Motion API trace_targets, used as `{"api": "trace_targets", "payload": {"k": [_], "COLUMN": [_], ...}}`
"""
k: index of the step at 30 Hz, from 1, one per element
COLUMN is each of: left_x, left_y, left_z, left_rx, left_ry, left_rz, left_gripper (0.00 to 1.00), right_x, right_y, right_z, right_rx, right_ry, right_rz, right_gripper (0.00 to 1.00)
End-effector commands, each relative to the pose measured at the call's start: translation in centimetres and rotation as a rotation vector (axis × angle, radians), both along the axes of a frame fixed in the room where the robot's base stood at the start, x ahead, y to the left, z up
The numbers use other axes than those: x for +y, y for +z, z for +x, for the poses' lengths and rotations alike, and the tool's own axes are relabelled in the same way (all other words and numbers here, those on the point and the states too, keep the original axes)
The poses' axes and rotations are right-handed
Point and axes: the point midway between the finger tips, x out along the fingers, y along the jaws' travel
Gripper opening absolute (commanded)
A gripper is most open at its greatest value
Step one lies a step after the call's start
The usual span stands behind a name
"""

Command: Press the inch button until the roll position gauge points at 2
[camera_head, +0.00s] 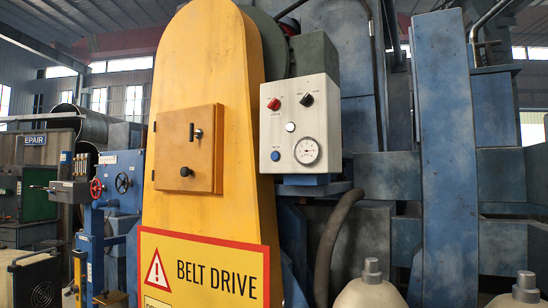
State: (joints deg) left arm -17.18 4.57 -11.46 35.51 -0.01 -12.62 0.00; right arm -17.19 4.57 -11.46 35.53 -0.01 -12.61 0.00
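A light grey control box (318,93) is mounted on the right side of the yellow belt-drive guard (215,60). On its face are a red knob (273,104) at upper left, a black knob (306,99) at upper right and a white button (290,127) in the middle. A blue button (275,156) is at lower left. A round white dial gauge (307,151) is at lower right. The labels, scale numbers and pointer reading are too small to tell, so I cannot tell which button is the inch button. Neither gripper is in view.
The guard has a closed orange hatch (185,150) and a "BELT DRIVE" warning sign (205,270). A dark hose (330,240) hangs below the box. Cream rounded shapes with grey tops (370,292) (522,292) stand at lower right. A blue upright beam (448,150) stands right of the box.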

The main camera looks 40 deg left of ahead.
Motion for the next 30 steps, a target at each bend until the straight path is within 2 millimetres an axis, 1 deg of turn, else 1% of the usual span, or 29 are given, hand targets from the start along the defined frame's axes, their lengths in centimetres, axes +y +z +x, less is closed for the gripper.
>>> {"api": "trace_targets", "payload": {"k": [8, 9, 13, 14, 30], "left_x": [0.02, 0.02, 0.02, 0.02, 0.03], "left_y": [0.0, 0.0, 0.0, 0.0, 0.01], "left_z": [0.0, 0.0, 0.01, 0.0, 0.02], "left_rx": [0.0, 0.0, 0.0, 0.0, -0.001], "left_ry": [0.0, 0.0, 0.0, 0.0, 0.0], "left_rz": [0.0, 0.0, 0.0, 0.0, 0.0], "left_gripper": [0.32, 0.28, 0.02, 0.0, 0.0], "right_x": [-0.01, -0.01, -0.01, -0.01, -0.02], "right_y": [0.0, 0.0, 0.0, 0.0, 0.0], "right_z": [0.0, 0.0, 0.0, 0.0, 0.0], "right_rx": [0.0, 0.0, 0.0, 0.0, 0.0], "right_ry": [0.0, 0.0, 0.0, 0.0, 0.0], "right_rz": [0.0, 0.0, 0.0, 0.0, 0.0], "right_gripper": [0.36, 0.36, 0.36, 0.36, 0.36]}}
